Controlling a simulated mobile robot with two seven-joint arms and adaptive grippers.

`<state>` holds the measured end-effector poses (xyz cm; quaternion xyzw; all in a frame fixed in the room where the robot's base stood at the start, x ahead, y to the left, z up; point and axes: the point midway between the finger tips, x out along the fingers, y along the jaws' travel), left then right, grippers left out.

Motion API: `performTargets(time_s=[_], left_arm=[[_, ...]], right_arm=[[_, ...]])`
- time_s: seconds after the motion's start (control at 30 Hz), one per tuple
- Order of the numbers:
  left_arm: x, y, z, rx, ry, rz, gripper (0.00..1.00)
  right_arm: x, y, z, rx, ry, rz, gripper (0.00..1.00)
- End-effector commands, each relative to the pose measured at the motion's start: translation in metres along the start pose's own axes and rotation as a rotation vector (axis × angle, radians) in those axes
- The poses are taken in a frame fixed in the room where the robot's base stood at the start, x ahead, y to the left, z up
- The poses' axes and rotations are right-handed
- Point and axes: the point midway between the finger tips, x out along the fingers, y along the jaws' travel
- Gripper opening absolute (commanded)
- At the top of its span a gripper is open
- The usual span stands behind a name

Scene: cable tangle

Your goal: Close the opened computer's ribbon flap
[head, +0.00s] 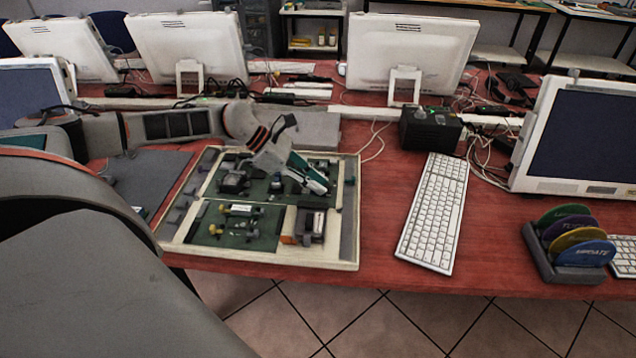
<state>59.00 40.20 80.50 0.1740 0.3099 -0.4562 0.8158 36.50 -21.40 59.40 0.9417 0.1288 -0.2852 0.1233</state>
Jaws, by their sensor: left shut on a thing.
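The opened computer (350,252) lies flat on the red table as a wide pale case, with green boards and small dark parts inside. My left gripper (318,184) reaches in from the left and is angled down over the upper right of the case. It is shut on a small part there, apparently the ribbon flap, which the fingers mostly hide. How far the flap is tilted cannot be told. An orange-and-black block (305,228) sits in the lower right of the case. My right gripper is not in view.
A white keyboard (434,212) lies right of the case, and a black box (430,130) stands behind it. A rack of coloured discs (570,245) stands at the front right. Monitors and loose cables line the back. Red table (378,215) is bare between case and keyboard.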

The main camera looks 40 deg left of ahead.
Motion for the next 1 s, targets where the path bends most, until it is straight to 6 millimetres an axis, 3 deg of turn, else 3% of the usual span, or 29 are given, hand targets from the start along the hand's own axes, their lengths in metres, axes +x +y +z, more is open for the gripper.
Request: performTargets(time_s=[0.27,0.3,0.37,0.77,1.0], left_arm=[[0.001,0.000,0.001,0.001,-0.002,0.000,0.00],[0.001,0.000,0.001,0.001,-0.002,-0.001,0.20],[0.001,0.000,0.001,0.001,-0.002,-0.001,0.31],[-0.004,0.000,0.000,0.000,0.000,0.001,0.31],[-0.043,0.001,-0.001,-0.001,0.003,0.002,0.31]], right_arm=[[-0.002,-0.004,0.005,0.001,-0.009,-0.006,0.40],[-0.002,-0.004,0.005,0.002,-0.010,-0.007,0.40],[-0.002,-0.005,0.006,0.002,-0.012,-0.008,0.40],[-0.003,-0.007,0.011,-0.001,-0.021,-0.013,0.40],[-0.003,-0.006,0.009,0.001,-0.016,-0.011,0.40]])
